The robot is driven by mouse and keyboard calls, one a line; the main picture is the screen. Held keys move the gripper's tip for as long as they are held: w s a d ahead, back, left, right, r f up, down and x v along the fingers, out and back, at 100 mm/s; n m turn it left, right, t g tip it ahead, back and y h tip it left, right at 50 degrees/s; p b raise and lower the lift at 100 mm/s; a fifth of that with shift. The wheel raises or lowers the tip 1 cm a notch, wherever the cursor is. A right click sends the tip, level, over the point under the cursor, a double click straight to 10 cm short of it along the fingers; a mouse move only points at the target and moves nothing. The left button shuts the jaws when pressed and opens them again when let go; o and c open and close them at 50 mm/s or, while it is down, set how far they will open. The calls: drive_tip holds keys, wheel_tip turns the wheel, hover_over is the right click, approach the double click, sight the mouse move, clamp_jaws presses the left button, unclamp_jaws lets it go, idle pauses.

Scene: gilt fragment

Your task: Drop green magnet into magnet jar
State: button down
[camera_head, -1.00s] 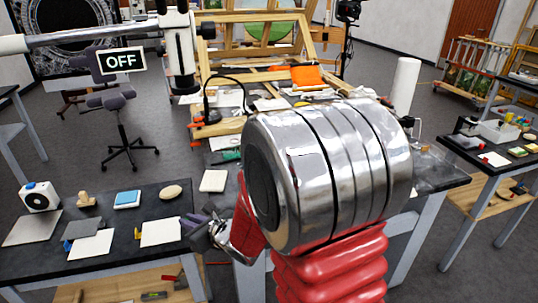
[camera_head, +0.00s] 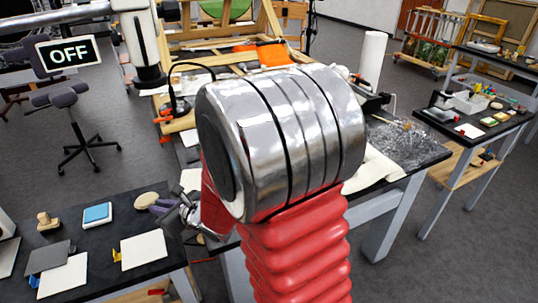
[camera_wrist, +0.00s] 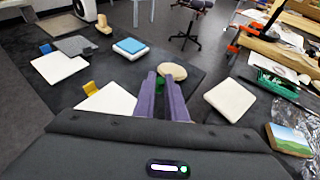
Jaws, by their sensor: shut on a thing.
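My gripper (camera_wrist: 163,74) shows its two purple fingers pointing forward in the wrist view, with a small green piece, the green magnet (camera_wrist: 160,83), between them. The magnet is too small to make out in the head view. I cannot pick out a magnet jar in either view.
The left dark table (camera_head: 105,215) holds pale square blocks, a blue-topped block (camera_head: 97,215), a round tan piece (camera_head: 146,200) and a wooden stamp (camera_head: 47,221). A wooden easel frame stands behind. A side table (camera_head: 480,120) at right bears small items. Grey floor lies between.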

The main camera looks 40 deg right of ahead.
drive_tip(key=shift+a, duration=0.25)
drive_tip(key=s+d+r+m+h, duration=0.1)
drive_tip(key=s+d+r, duration=0.2)
drive_tip(key=d, duration=0.7)
drive_tip(key=s+d+r+m+h, duration=0.1)
drive_tip(key=s+d+r, duration=0.2)
drive_tip(key=d, duration=0.8)
drive_tip(key=s+d+r+m+h, duration=0.1)
drive_tip(key=s+d+r+h, duration=0.1)
drive_tip(key=s+d, duration=0.5)
drive_tip(key=d, duration=0.3)
drive_tip(key=shift+d+r+m+t, duration=0.15)
drive_tip(key=shift+r+m+t, duration=0.15)
drive_tip(key=shift+r+t, duration=0.1)
drive_tip(key=shift+f, duration=3)
drive_tip(key=c, duration=1.7)
unclamp_jaws()
